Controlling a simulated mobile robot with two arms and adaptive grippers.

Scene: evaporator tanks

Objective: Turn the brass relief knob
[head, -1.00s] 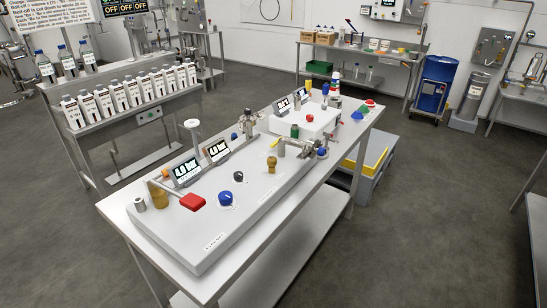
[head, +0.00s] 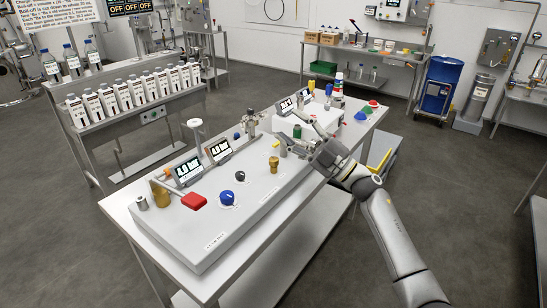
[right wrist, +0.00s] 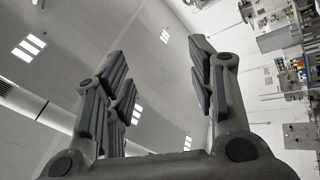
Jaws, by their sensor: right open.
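The brass relief knob (head: 273,164) stands upright on the right part of the white panel box (head: 225,225) on the steel table. My right gripper (head: 300,133) is above the table, beyond and to the right of the knob in the head view. It is apart from the knob in the picture. Its fingers are spread and empty, as the right wrist view (right wrist: 157,60) shows, with ceiling and wall behind them. The gripper and wrist hide part of the metal fittings behind the knob. My left gripper is not in view.
A red handle (head: 194,201), a blue knob (head: 227,197) and a black knob (head: 239,176) sit on the panel, left of the brass knob. Two small displays (head: 187,169) stand behind. A green-topped part (head: 297,131) is close to my right fingers.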

